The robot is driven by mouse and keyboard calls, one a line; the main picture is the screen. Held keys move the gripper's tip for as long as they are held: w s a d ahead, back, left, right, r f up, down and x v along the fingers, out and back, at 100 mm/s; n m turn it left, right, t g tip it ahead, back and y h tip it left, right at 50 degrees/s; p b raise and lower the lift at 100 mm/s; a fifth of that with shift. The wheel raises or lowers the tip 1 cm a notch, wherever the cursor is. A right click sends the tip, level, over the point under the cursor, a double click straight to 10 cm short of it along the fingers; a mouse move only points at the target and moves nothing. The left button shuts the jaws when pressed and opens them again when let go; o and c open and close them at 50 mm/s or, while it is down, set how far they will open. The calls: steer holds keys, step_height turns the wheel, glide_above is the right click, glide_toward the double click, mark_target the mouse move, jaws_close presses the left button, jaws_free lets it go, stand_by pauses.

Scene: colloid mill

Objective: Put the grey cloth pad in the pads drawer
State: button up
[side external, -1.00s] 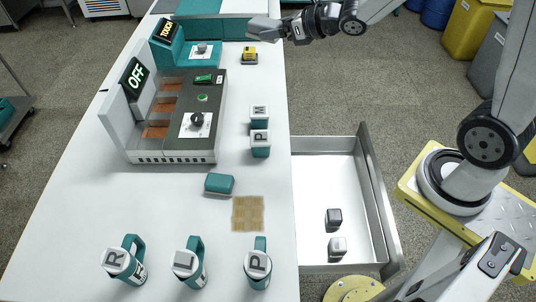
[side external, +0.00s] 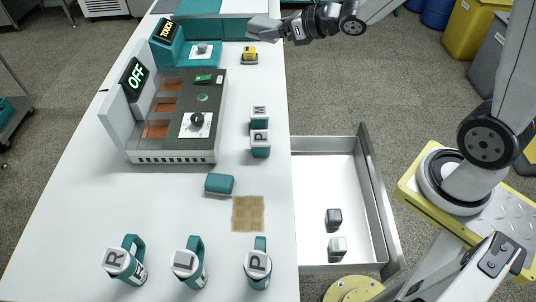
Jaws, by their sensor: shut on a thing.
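My gripper (side external: 284,29) is at the top of the side external view, above the far right edge of the white table. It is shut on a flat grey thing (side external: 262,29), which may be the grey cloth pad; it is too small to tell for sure. An open drawer (side external: 314,166) extends from the table's right side, near the middle of the view and well away from my gripper. Two small grey blocks, one (side external: 334,217) behind the other (side external: 337,246), lie in its front part. No label on the drawer is visible.
A yellow item (side external: 249,53) on a dark base sits just below my gripper in the picture. The mill (side external: 190,120) reads OFF. Two jars (side external: 260,143), a teal block (side external: 219,184), a brown mat (side external: 248,214) and lettered mugs (side external: 258,265) stand on the table. The drawer's back half is empty.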

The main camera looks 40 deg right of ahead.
steer(key=shift+w+d+f, duration=0.3)
steer(key=shift+w+f, duration=0.1)
steer(key=shift+w, duration=0.25)
steer(key=w+d+f+m+h, duration=0.1)
steer(key=w+d+f, duration=0.3)
steer(key=f, duration=0.4)
steer(key=w+d+f+m+h, duration=0.2)
steer(key=w+d+f+h, duration=0.1)
steer(key=w+d+f, duration=0.2)
step_height(320, 180, down, 4)
steer(key=shift+w+d+f+t, duration=0.2)
steer(key=shift+w+t, duration=0.1)
steer(key=shift+w, duration=0.95)
glide_above(245, 80)
steer(key=shift+w+f, duration=0.1)
steer(key=shift+f, duration=4.5)
